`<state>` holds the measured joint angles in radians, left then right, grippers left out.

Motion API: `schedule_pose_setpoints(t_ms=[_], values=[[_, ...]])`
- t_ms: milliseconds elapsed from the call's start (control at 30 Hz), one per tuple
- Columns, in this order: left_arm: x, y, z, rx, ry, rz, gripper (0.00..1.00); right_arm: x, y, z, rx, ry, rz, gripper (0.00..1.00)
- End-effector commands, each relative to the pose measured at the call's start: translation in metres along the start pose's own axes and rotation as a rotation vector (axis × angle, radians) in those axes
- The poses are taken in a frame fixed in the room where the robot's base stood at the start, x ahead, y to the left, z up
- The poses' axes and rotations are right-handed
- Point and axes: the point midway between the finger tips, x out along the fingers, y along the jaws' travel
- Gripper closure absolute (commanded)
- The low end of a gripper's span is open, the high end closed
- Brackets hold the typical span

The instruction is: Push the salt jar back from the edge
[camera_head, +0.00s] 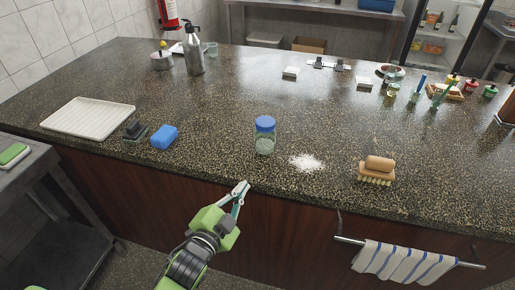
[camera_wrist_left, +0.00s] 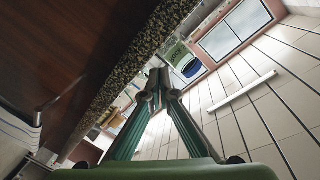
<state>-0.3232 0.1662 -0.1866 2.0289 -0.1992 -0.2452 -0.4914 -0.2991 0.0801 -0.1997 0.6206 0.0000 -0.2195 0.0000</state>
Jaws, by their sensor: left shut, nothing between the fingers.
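The salt jar (camera_head: 265,136) is a clear jar with a blue lid and pale contents. It stands upright on the dark speckled counter (camera_head: 225,110), a little in from the front edge. In the left wrist view the jar (camera_wrist_left: 186,64) shows tilted by the camera angle, just past my fingertips. My left gripper (camera_head: 241,187) is shut and empty, in front of the counter's front edge and below and left of the jar in the head view. It is apart from the jar. My right gripper is not in view.
A heap of white salt (camera_head: 306,162) lies right of the jar, then a wooden brush (camera_head: 377,171). A blue sponge (camera_head: 164,137) and a white tray (camera_head: 88,118) are to the left. A striped towel (camera_head: 403,262) hangs on a front rail. The counter behind the jar is clear.

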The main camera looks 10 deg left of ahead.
Motion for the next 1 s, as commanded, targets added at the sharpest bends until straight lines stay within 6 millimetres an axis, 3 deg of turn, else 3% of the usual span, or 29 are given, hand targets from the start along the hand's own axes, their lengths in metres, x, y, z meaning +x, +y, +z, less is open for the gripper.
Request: schedule_pose_setpoints(t_ms=[300,500,700,867,1000], values=[[-0.003,-0.015,-0.004,1.254,-0.015,-0.055,1.00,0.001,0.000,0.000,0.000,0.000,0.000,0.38],[-0.005,-0.024,-0.012,1.940,-0.045,-0.105,1.00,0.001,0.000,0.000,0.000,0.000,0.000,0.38],[-0.007,-0.028,-0.018,2.298,-0.074,-0.137,1.00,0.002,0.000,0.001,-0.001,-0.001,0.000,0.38],[-0.001,-0.031,-0.020,2.357,-0.082,-0.144,1.00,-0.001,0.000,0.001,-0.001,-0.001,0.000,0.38],[0.017,-0.034,-0.022,2.354,-0.083,-0.144,1.00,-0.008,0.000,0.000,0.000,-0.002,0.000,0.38]])
